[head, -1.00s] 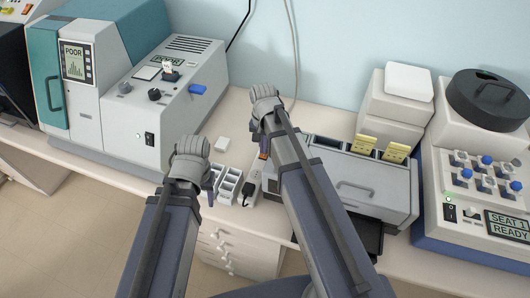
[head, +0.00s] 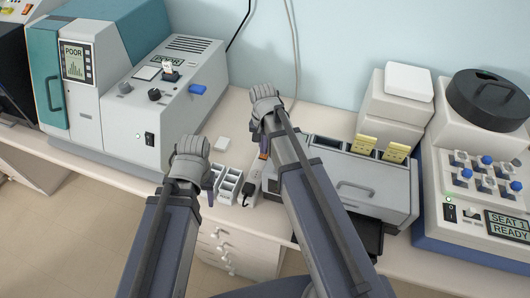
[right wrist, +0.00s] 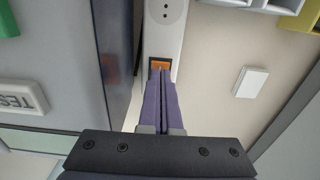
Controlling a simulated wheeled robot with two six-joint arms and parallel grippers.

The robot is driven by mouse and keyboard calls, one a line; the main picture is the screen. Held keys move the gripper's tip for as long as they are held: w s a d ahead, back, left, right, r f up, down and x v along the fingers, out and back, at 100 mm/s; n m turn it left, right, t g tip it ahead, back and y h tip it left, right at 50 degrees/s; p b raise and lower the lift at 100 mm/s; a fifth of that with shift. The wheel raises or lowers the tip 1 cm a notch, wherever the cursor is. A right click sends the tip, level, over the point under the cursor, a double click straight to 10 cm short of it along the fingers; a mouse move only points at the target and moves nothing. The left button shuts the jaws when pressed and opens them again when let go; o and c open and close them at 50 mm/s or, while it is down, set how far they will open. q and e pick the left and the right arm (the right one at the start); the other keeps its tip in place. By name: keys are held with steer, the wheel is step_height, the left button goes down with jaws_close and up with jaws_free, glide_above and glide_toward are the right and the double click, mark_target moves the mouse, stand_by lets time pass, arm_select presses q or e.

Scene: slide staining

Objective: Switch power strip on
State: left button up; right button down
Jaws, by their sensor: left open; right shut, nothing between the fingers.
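The white power strip (head: 256,178) lies on the bench, partly hidden behind my right arm in the head view. In the right wrist view the strip (right wrist: 164,38) runs up the middle, with a socket at the top and an orange rocker switch (right wrist: 160,64) near its end. My right gripper (right wrist: 160,72) is shut and empty, its fingertips at the orange switch. Whether they press it or hover just over it I cannot tell. In the head view the right gripper (head: 264,153) is over the strip. My left gripper (head: 210,197) is open and empty beside the white compartment tray.
The white compartment tray (head: 229,186) and a black plug (head: 248,188) are close by. A grey slide machine (head: 345,180) stands right of my right arm, a large analyser (head: 160,110) to the left. A small white block (head: 222,143) lies between the arms.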

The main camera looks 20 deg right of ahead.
mark_target(264, 156)
arm_select(q)
steer(key=shift+f+b, duration=0.8)
arm_select(e)
steer(key=shift+f, duration=0.85)
steer(key=shift+r, duration=0.1)
arm_select(q)
step_height(264, 156, up, 7)
steer(key=p, duration=0.7)
arm_select(e)
step_height(264, 156, up, 7)
steer(key=shift+f, duration=0.1)
arm_select(q)
steer(key=shift+s, duration=0.1)
arm_select(e)
steer(key=shift+s, duration=0.1)
